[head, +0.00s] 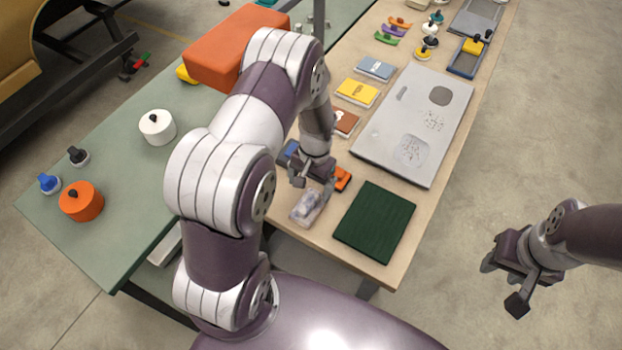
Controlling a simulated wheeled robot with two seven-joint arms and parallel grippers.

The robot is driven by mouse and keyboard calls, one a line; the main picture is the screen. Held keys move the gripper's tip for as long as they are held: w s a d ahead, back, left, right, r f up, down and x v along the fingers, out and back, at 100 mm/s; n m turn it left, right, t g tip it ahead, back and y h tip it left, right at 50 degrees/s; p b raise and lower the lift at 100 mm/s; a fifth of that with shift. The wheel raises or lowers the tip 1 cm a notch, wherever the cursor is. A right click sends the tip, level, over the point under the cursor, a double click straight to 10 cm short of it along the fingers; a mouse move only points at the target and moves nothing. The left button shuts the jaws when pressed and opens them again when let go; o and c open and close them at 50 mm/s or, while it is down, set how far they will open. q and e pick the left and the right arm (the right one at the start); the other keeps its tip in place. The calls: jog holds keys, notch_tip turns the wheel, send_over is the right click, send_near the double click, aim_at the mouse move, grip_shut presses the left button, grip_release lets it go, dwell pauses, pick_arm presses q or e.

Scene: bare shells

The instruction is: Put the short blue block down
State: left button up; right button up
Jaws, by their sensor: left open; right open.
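A blue block (289,149), likely the short blue block, lies on the wooden table's left edge area, partly hidden behind my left gripper and forearm. My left gripper (312,186) is open and points down over the near part of the wooden table. An orange block (343,177) is just right of its fingers, and a clear container (308,207) is just in front of them. I cannot tell whether the fingers touch any of these. My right gripper (502,281) is open and empty, over the floor at the right.
The wooden table (353,237) also holds a dark green ridged mat (375,221), a large grey panel (414,125), a yellow box (357,92) and a blue box (375,68). A green table (112,218) at left has white (158,128) and orange (82,203) lidded pots.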

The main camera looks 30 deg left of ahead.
pick_arm(q)
notch_tip(320, 180, up, 5)
notch_tip(320, 180, up, 8)
jog(key=t, duration=0.2)
send_over(313, 199)
jog(key=s+d, duration=0.2)
jog(key=s, duration=0.1)
jog(key=s+d+r, duration=0.3)
jog(key=s+r, duration=0.2)
jog(key=s, duration=0.3)
jog(key=shift+n+t, duration=0.3)
jog(key=shift+t, duration=0.1)
jog(key=f+b, duration=0.3)
jog(key=w+f+b, duration=0.1)
jog(key=shift+a+f, duration=0.3)
jog(key=shift+f, duration=0.1)
jog(key=shift+s, duration=0.1)
jog(key=shift+o, duration=0.3)
